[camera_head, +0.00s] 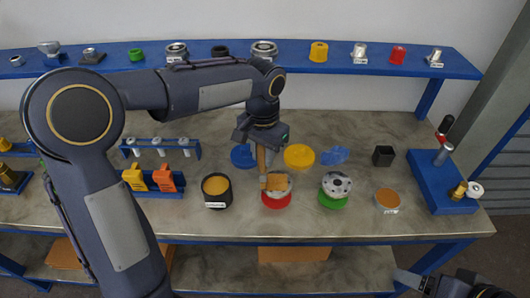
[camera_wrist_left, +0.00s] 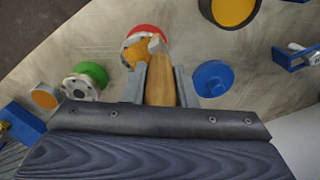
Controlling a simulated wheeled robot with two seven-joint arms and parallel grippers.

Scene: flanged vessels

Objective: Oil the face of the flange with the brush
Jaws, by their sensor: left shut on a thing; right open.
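My left gripper (camera_head: 264,148) is shut on the wooden handle of the brush (camera_wrist_left: 160,82), which points down. The tan brush head (camera_head: 274,183) is over the silver flange on the red vessel (camera_head: 276,202) and covers part of its face; whether it touches cannot be told. In the left wrist view the brush head (camera_wrist_left: 136,52) also overlaps the flange of the red vessel (camera_wrist_left: 145,30). A green vessel (camera_head: 334,202) with a silver bolt-holed flange (camera_head: 337,184) stands to the right. My right gripper (camera_head: 418,283) is open and empty at the lower right, below the table edge.
A black pot (camera_head: 216,202) of amber liquid stands left of the red vessel. Blue and yellow lids (camera_head: 299,155) lie behind. An orange-topped dish (camera_head: 387,198), a black cup (camera_head: 383,155) and a blue stand (camera_head: 440,185) are at right. A blue shelf (camera_head: 330,65) spans the back.

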